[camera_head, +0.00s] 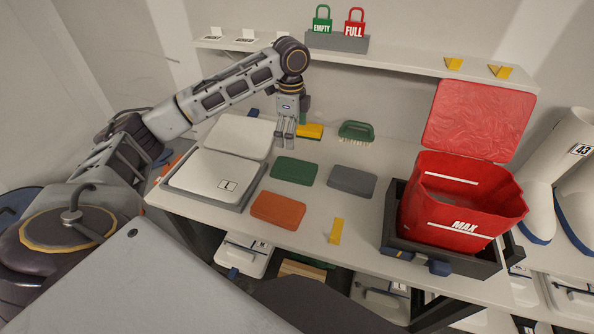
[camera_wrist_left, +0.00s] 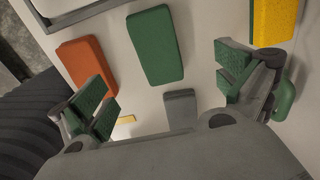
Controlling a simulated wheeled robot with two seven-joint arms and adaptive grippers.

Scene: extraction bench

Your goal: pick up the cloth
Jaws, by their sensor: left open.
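Three flat, rounded pads lie on the white bench: a green pad (camera_head: 295,170), an orange pad (camera_head: 278,210) and a grey pad (camera_head: 352,181). They may be folded cloths; I cannot tell which one is the cloth. My left gripper (camera_head: 284,139) is open and empty, pointing down above the bench behind the green pad. In the left wrist view, the green pad (camera_wrist_left: 156,45) lies beyond the space between the fingers, the orange pad (camera_wrist_left: 86,66) by one finger, and the grey pad (camera_wrist_left: 181,110) lower down. My right gripper is not in view.
A yellow sponge (camera_head: 309,131) and a green brush (camera_head: 356,131) lie behind the pads. A white-lidded box (camera_head: 212,178) stands open at left. A red bin (camera_head: 458,205) sits in a dark frame at right. A shelf (camera_head: 400,66) with padlocks runs behind.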

